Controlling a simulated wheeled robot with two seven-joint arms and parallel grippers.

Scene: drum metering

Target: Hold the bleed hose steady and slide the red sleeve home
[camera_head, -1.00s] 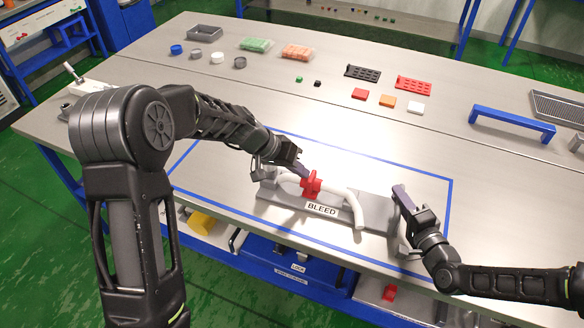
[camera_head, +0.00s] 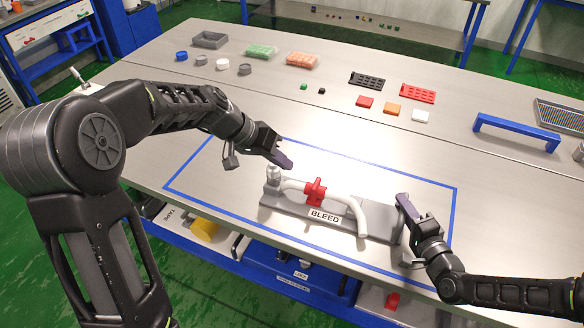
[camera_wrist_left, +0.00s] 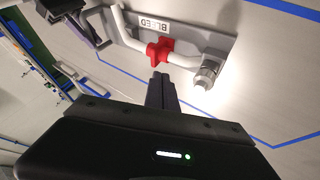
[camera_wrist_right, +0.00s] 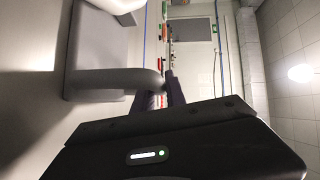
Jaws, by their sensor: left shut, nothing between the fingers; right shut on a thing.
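The red sleeve (camera_head: 316,190) sits around the white bleed hose (camera_head: 351,208) on a grey fixture (camera_head: 335,223) labelled BLEED. A bare stretch of hose shows between the sleeve and the metal fitting (camera_head: 273,174) at the fixture's left end. In the left wrist view the sleeve (camera_wrist_left: 160,49) and fitting (camera_wrist_left: 207,72) are also apart. My left gripper (camera_head: 288,165) is shut and empty, above and behind the hose, apart from the sleeve. My right gripper (camera_head: 402,199) is shut on the grey end post (camera_wrist_right: 140,78) at the fixture's right end.
A blue tape outline (camera_head: 452,215) surrounds the fixture on the metal table. Behind it are red, orange and white blocks (camera_head: 393,108), trays and a blue handle (camera_head: 515,133). The table between the fixture and these blocks is clear.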

